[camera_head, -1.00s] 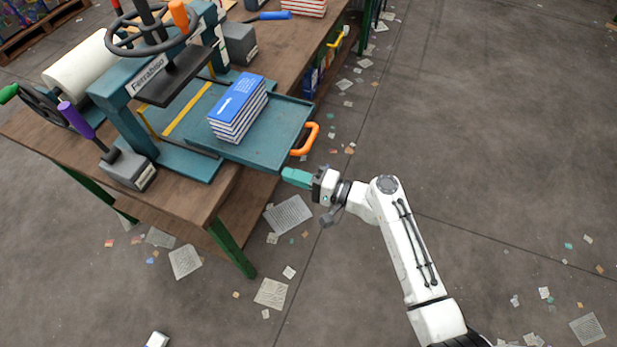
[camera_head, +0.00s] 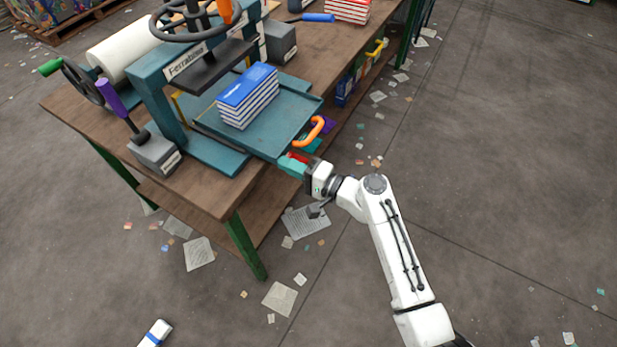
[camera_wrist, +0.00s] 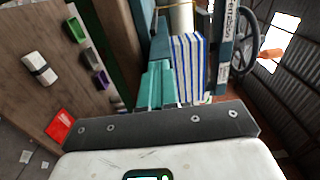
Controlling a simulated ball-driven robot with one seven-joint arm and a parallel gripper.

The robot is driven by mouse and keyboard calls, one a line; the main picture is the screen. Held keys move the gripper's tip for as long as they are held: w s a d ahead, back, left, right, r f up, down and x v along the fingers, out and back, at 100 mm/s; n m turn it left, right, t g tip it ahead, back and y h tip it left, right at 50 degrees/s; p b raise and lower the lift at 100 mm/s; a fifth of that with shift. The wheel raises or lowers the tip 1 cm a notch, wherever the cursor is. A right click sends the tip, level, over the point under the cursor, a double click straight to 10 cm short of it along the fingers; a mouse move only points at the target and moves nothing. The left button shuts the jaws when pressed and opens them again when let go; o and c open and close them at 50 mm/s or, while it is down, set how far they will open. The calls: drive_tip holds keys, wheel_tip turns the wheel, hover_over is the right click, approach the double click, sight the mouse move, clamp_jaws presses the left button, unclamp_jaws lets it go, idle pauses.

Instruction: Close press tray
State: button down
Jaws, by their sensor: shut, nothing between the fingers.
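The press tray (camera_head: 275,135) is a teal flat tray reaching out from the teal press (camera_head: 165,95) at the bench edge. An orange handle (camera_head: 312,131) is on its outer side. A stack of blue-covered books (camera_head: 248,97) lies on it, partly beneath the press's dark plate; the stack also shows in the wrist view (camera_wrist: 188,68). My gripper (camera_head: 292,164) is shut and empty, its teal fingers at the tray's near outer corner, below the handle. They seem to touch the tray edge. The fingers also show in the wrist view (camera_wrist: 155,86).
A wooden bench (camera_head: 215,195) with green legs carries the press. A grey block with a purple-gripped lever (camera_head: 155,152) stands left of the press. Red books (camera_head: 347,10) lie at the back. Papers litter the floor; the floor to the right is otherwise open.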

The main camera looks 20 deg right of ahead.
sight(261, 152)
drive_tip(key=b+x, duration=0.3)
drive_tip(key=x, duration=0.5)
drive_tip(key=shift+w+a, duration=0.1)
